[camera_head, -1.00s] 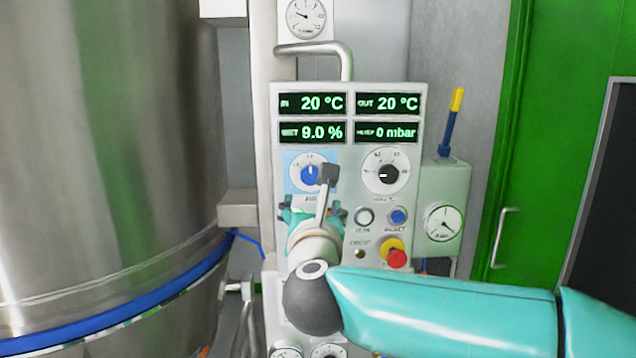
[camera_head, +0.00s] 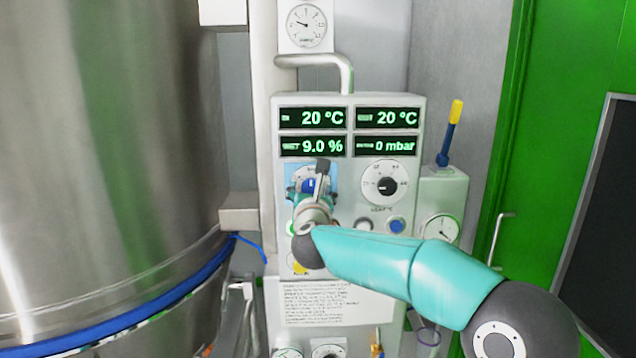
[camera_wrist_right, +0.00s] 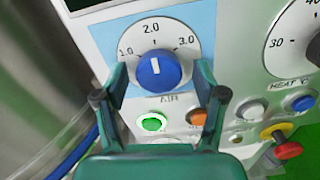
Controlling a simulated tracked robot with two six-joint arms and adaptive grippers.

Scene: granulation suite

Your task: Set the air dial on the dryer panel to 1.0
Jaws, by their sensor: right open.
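The air dial is a blue knob (camera_wrist_right: 158,70) on a white disc marked 1.0, 2.0 and 3.0, set in a light blue square. In the right wrist view its white pointer line points up, close to 2.0. In the head view the dial (camera_head: 309,184) is partly hidden behind my right gripper. My right gripper (camera_wrist_right: 160,98) is open, with one finger on each side of the knob's lower part. Whether the fingers touch the knob I cannot tell. The dryer panel (camera_head: 350,98) shows 20 °C, 20 °C, 9.0 % and 0 mbar. My left gripper is not in view.
The heat dial (camera_head: 387,185) sits right of the air dial. A lit green button (camera_wrist_right: 152,123) and a red knob (camera_wrist_right: 288,150) lie below. A steel vessel (camera_head: 110,150) stands left, and a bent pipe handle (camera_head: 318,60) juts above the panel.

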